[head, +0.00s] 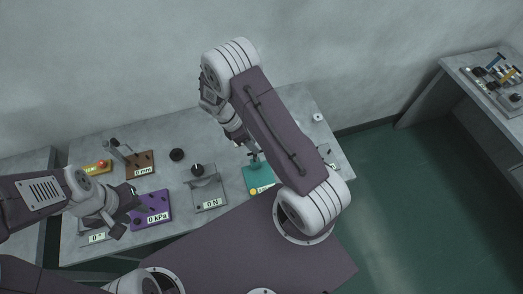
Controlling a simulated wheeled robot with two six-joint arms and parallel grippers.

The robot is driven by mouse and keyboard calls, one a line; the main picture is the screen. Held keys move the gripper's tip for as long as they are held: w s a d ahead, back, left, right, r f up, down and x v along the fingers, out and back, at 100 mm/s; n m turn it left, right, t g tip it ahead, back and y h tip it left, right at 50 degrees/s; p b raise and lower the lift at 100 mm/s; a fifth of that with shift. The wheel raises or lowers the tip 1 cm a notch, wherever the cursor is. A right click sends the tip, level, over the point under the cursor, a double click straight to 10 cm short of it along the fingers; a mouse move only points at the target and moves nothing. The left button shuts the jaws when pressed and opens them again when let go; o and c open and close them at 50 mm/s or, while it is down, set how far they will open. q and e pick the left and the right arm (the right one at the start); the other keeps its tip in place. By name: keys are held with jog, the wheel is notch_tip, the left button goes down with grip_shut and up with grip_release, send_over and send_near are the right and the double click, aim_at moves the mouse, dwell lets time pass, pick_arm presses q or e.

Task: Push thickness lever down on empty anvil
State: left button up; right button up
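A brown plate (147,158) labelled "0 mm" stands at the back left of the grey table. A grey lever-like part (117,146) with a dark top stands at its left edge; its exact angle is hard to tell. I see no object on the brown plate, but the anvil itself is too small to make out. My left gripper (129,212) is in front of this station, beside a purple plate, with its fingers apart and nothing seen between them. My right gripper (248,146) points down above a teal plate, partly hidden by my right arm; its fingers are unclear.
The purple plate (152,203) reads "0 kPa". A grey stand (208,190) reads "0 N". The teal plate (258,177) is right of it. A side table (490,75) stands far right.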

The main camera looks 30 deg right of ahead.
jog(key=p+x, duration=0.2)
jog(key=x, duration=0.6)
jog(key=shift+s+f, duration=0.15)
jog(key=shift+f, duration=0.05)
grip_shut()
jog(key=shift+s, duration=0.15)
dwell(0.9)
